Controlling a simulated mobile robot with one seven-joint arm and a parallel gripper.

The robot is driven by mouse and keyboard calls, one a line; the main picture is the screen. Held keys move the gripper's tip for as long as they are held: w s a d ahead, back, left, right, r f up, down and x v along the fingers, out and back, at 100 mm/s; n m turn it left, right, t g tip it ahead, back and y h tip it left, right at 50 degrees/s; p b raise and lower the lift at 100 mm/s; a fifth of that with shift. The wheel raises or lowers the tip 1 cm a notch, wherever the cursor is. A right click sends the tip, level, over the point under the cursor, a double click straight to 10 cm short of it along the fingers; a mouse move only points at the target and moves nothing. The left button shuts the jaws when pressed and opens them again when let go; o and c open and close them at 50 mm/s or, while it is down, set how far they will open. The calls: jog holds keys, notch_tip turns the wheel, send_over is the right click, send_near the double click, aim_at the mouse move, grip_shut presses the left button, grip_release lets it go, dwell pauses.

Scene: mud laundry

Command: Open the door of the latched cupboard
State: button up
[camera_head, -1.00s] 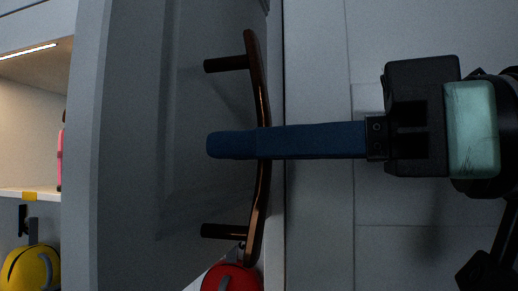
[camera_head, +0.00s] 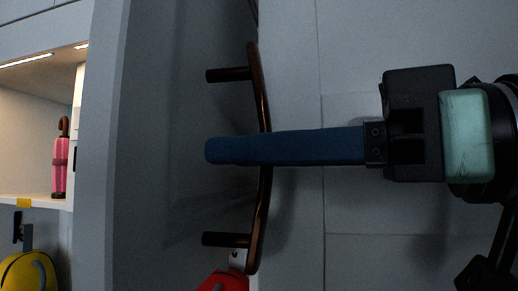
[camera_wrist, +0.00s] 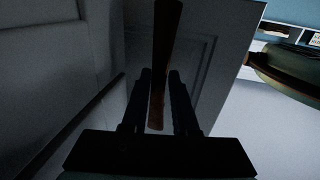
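The cupboard door (camera_head: 185,130) is a grey panel seen at a steep slant in the head view; the wrist view also shows its panel (camera_wrist: 200,65). It carries a bowed, copper-brown bar handle (camera_head: 259,95) on two posts. My gripper (camera_head: 215,150) has its blue fingers across the middle of the handle. In the wrist view, the dark fingers (camera_wrist: 160,75) lie on both sides of the handle bar (camera_wrist: 166,30), close against it, so the gripper looks shut on it. Contact is hard to see in the dark. No latch is clearly visible.
A red object (camera_head: 224,281) shows beneath the handle. A pale panelled wall (camera_head: 365,40) stands behind my gripper.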

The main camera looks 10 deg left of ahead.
jog(key=shift+d+f, duration=0.1)
jog(key=b+v, duration=0.4)
jog(key=v, duration=0.8)
jog(key=shift+s+d, duration=0.15)
jog(key=shift+d, duration=0.2)
